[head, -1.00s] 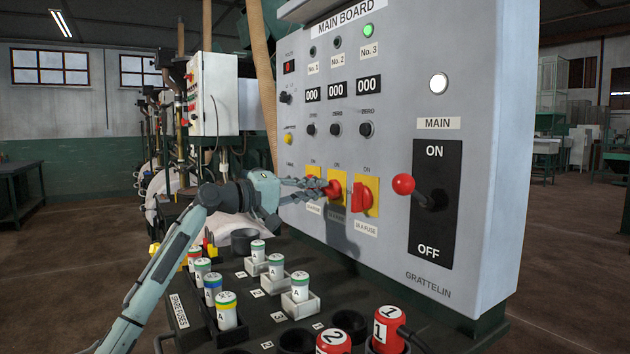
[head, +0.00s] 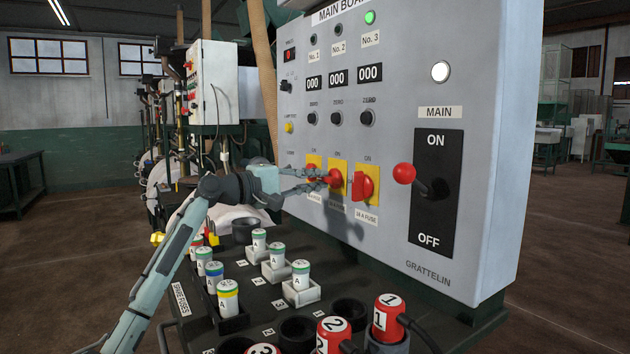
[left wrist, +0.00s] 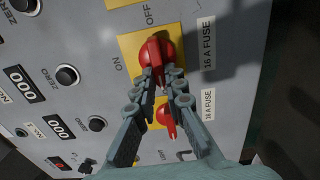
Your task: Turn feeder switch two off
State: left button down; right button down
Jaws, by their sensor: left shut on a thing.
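Feeder switch two is a red rotary knob (head: 335,179) on a yellow plate, the middle one of three on the grey board. My left gripper (head: 322,178) reaches it from the left. In the left wrist view the fingers (left wrist: 163,82) are shut on this red knob (left wrist: 155,52), whose grip appears to lie crosswise, in line with OFF. Switch one's red knob (left wrist: 167,121) shows between the fingers. Switch three's knob (head: 365,184) stands upright, to the right of the gripper. The No. 2 lamp (head: 338,29) is dark. My right gripper is out of view.
The main lever with a red ball (head: 404,174) sticks out right of the switches. Below the board, spare fuses (head: 228,297) and red numbered plugs (head: 387,316) stand on a dark bench. The No. 3 lamp (head: 370,17) is lit green.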

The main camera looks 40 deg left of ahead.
pick_arm(q)
jog(key=c, duration=1.6)
grip_release()
jog(key=v, duration=1.2)
